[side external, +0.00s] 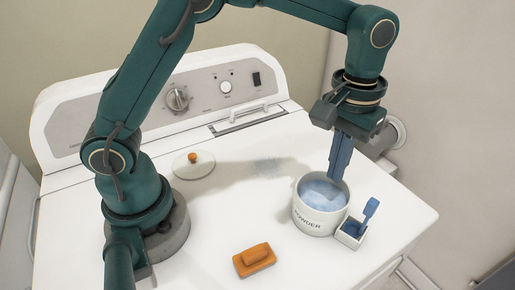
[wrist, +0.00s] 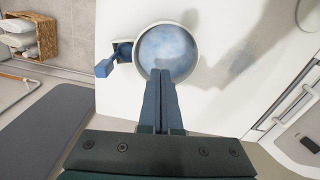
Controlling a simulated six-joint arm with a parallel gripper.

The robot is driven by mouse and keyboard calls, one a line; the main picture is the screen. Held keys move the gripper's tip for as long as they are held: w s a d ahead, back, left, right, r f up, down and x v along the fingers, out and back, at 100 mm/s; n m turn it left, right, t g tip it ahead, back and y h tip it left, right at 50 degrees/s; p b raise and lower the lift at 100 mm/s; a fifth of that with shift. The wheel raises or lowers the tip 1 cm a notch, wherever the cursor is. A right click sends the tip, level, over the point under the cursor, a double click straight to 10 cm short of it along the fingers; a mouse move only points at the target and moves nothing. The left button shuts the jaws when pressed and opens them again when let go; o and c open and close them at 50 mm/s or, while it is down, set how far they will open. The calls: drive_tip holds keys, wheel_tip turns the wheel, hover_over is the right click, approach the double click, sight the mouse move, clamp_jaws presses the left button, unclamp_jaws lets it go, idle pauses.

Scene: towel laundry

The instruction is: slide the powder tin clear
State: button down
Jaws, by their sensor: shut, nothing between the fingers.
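The powder tin (side external: 317,222) is a round white open tub with "POWDER" on its front, upright on the white machine top. Pale blue powder fills it in the side view, and it also shows from above in the wrist view (wrist: 168,48). My gripper (side external: 336,178) is shut and empty, its blue-grey fingers pointing down at the tin's back right rim. In the wrist view the fingertips (wrist: 160,72) overlap the tin's near edge. I cannot tell whether they touch the rim or sit just inside or behind it.
A small white box (side external: 349,239) with a blue scoop (side external: 369,212) stands close beside the tin's right. A lid with an orange knob (side external: 193,165) and an orange block (side external: 254,260) lie on the top. The top's right edge is near; free room lies left of the tin.

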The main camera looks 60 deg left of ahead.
sight(303, 230)
drive_tip(key=f, duration=0.9)
drive_tip(key=shift+s+f, duration=0.2)
drive_tip(key=shift+f, duration=0.1)
drive_tip(key=shift+s+d+r, duration=0.15)
drive_tip(key=shift+s, duration=0.75)
drive_tip(key=shift+s+d, duration=0.15)
drive_tip(key=shift+s, duration=0.75)
drive_tip(key=shift+s+d, duration=0.2)
drive_tip(key=shift+s, duration=0.75)
drive_tip(key=shift+w, duration=0.1)
